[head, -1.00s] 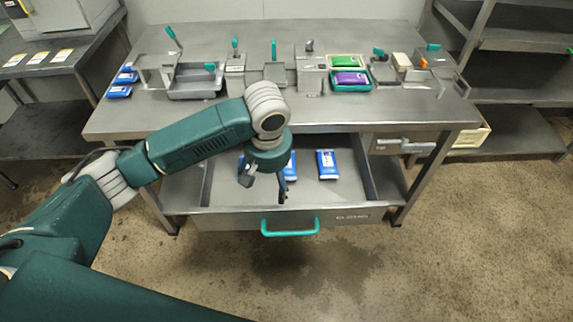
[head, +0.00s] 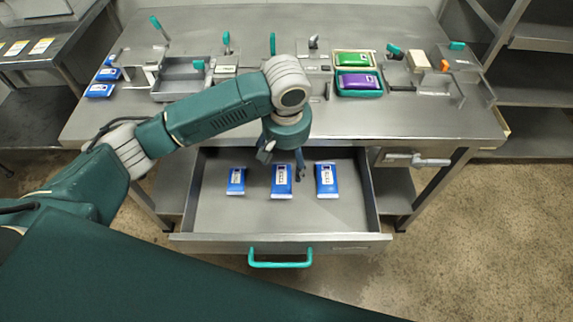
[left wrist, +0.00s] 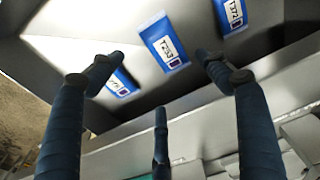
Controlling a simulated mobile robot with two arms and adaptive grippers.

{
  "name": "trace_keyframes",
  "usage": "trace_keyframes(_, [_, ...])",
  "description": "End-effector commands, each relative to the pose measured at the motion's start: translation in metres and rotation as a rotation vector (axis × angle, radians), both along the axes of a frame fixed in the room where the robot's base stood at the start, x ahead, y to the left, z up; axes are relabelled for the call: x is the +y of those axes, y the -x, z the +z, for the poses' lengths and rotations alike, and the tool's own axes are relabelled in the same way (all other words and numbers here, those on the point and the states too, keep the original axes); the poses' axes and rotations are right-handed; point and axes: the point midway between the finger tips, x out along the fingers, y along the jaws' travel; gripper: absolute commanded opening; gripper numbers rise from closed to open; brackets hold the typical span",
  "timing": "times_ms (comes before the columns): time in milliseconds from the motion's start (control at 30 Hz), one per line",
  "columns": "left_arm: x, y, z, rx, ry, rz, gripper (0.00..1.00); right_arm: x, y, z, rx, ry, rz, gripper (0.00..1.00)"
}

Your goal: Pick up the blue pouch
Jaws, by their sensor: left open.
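Three blue pouches with white labels lie apart on the drawer floor: a small left one (head: 236,181), a middle one (head: 282,181) and a right one (head: 326,180). Two more blue pouches (head: 108,74) (head: 99,90) lie at the table's left edge. My left gripper (head: 283,160) is open and empty, pointing down over the rear of the drawer, near the middle pouch's far end. In the left wrist view, the middle pouch (left wrist: 164,43) shows between the open fingertips (left wrist: 157,64), the small one (left wrist: 122,83) partly behind a finger. My right gripper is out of view.
The open drawer (head: 215,225) has raised walls and a teal handle (head: 280,262). The steel tabletop (head: 400,120) overhangs its back. Green (head: 354,59) and purple (head: 358,80) pouches and several fixtures stand on the table. A shelf rack (head: 535,75) stands right.

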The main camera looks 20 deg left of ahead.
Motion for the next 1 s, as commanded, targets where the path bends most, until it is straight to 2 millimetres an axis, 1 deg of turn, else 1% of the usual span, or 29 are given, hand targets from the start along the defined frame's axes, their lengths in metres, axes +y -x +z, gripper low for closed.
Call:
trace_keyframes(100, [0.001,0.0,-0.016,0.005,-0.002,0.0,0.76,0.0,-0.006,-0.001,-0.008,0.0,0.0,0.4])
trace_keyframes(167, [0.002,-0.001,-0.026,0.005,-0.003,0.0,0.76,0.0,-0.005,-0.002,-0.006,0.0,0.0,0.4])
trace_keyframes(233, [0.002,-0.003,-0.037,0.005,-0.002,0.0,0.76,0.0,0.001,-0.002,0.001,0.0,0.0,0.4])
trace_keyframes(300, [0.002,-0.004,-0.046,0.003,-0.001,0.0,0.76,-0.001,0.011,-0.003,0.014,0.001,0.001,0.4])
trace_keyframes(400, [0.002,-0.005,-0.053,0.002,-0.002,0.0,0.76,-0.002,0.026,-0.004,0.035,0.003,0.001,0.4])
trace_keyframes(467, [0.002,-0.006,-0.057,0.002,-0.002,0.0,0.76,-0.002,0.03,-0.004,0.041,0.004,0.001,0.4])
trace_keyframes(567, [0.004,-0.007,-0.068,0.003,-0.003,0.0,0.76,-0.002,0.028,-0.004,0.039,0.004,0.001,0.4])
trace_keyframes(700, [0.005,-0.011,-0.09,0.003,-0.002,0.0,0.76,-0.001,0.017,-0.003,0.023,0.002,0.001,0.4])
trace_keyframes(800, [0.005,-0.011,-0.101,0.003,-0.002,-0.001,0.76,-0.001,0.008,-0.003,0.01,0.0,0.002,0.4])
trace_keyframes(900, [0.005,-0.012,-0.106,0.001,-0.001,-0.001,0.76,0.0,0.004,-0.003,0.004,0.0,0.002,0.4])
trace_keyframes(1000, [0.005,-0.012,-0.106,0.0,-0.001,-0.001,0.76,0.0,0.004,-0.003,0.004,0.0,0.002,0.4])
